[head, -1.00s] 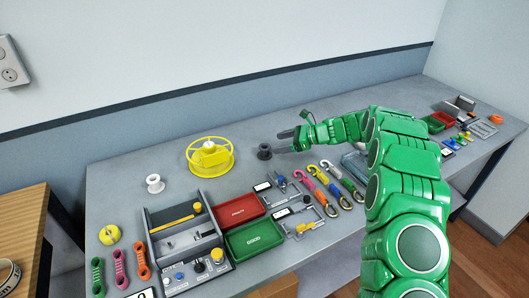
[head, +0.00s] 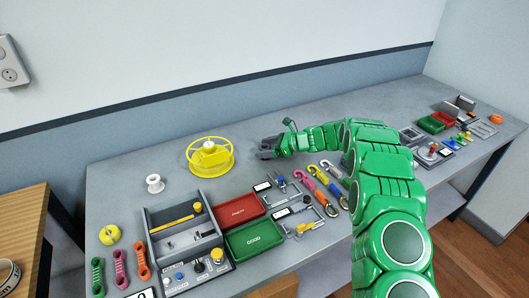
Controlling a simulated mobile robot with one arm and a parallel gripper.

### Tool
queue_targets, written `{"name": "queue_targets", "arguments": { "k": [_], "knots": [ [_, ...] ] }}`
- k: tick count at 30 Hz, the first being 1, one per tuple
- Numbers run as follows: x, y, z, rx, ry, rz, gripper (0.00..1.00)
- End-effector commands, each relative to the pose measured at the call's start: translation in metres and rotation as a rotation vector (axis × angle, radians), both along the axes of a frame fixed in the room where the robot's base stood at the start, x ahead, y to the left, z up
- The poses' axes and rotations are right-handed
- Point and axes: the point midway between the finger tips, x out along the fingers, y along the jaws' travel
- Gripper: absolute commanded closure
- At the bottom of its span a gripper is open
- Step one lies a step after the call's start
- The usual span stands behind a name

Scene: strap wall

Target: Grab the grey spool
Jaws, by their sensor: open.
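My gripper (head: 267,148) is low over the table, right of the yellow reel, with its fingers pointing left. It is open. The dark grey spool stood upright at this spot a second ago. The fingers now overlap that place, and I cannot tell the spool apart from them. Whether it sits fully between the fingers or touches them is too small to tell.
A yellow reel (head: 210,156) stands close to the left of my gripper, and a white spool (head: 154,183) farther left. The red tray (head: 240,209), the green tray (head: 255,238) and several coloured carabiners lie nearer the front. The table behind my gripper is clear.

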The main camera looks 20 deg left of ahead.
Motion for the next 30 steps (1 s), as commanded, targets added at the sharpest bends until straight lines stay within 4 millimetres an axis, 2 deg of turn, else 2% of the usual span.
{"name": "queue_targets", "arguments": {
  "k": [4,11,21,30],
  "knots": [
    [-0.0002,0.0122,-0.0054,0.0,0.0,-0.001,0.21],
    [0.0001,0.013,-0.005,0.0,-0.001,-0.002,0.22],
    [0.0001,0.0128,-0.005,0.0,-0.001,-0.002,0.74],
    [0.0002,0.0129,-0.0031,0.0,-0.002,-0.002,0.76]
  ]
}}
